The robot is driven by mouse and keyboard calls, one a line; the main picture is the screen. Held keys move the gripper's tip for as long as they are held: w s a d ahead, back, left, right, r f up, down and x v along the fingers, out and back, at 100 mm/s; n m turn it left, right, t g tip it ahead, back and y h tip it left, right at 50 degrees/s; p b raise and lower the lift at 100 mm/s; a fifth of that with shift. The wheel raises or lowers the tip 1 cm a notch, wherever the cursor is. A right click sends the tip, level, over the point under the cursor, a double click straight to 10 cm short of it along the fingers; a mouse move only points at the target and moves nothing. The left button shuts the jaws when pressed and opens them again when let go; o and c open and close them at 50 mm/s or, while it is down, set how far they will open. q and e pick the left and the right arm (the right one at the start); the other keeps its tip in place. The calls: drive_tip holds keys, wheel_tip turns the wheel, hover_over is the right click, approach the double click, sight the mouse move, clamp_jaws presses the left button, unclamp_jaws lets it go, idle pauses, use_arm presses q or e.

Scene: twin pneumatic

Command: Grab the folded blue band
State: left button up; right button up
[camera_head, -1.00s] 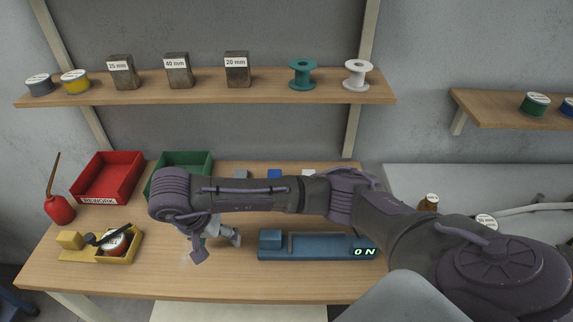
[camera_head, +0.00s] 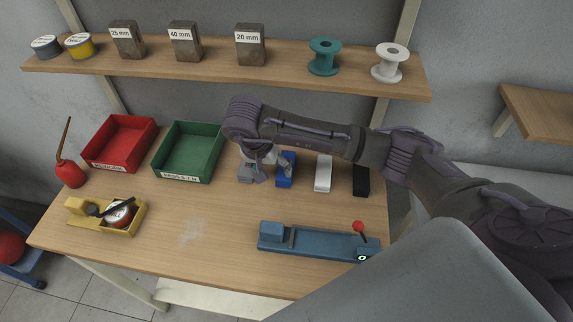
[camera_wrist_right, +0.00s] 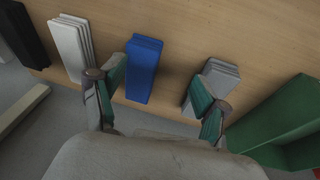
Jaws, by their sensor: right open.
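The folded blue band (camera_head: 284,180) lies at the back of the workbench, in a row between a grey one and a white one. In the head view my right gripper (camera_head: 268,165) is above the grey and blue bands and partly hides them. In the right wrist view the blue band (camera_wrist_right: 143,68) shows as a flat folded stack between the open fingers of the right gripper (camera_wrist_right: 158,84), closer to the finger on the left. The fingers hold nothing. My left gripper is not in view.
A grey folded band (camera_wrist_right: 219,76) is close to one finger. A white band (camera_head: 323,174) and a black band (camera_head: 361,181) lie to the right. A green bin (camera_head: 160,163) stands left of the gripper. A blue fixture (camera_head: 310,241) with a red-knobbed lever is in front.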

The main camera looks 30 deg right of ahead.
drive_tip(key=d, duration=0.2)
drive_tip(key=w+d+p, duration=0.1)
drive_tip(key=d, duration=0.1)
drive_tip(key=shift+w+r, duration=0.15)
drive_tip(key=shift+r, duration=0.05)
drive_tip(key=shift+p+x, duration=0.9)
drive_tip(key=shift+x, duration=0.3)
drive_tip(key=shift+d+f, duration=0.15)
drive_tip(key=shift+f, duration=0.2)
drive_tip(key=shift+w+f, duration=0.1)
drive_tip(key=c, duration=1.3)
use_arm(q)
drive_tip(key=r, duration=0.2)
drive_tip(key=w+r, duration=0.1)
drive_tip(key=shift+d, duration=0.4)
use_arm(e)
drive_tip(key=shift+o, duration=0.2)
